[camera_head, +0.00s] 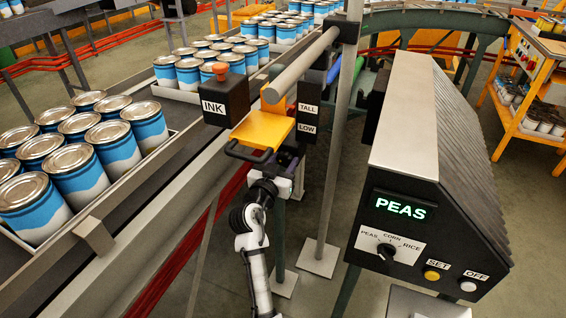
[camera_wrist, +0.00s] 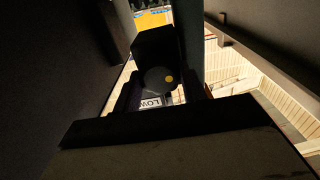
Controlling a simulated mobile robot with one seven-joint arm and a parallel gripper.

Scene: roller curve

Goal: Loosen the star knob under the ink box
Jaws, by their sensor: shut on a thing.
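The black ink box (camera_head: 226,100) with its white INK label and orange-red top knob sits beside an orange bracket (camera_head: 264,128) with a dark handle, by the can conveyor. My gripper (camera_head: 286,160) is up under the bracket, just below the TALL and LOW plate (camera_head: 308,116).
Trays of blue-and-white cans (camera_head: 68,172) line the conveyor at left. A grey post (camera_head: 340,130) stands just right of my gripper. A control cabinet (camera_head: 400,205) reading PEAS, with a selector dial and two buttons, is further right. A grey roller (camera_head: 300,66) lies above.

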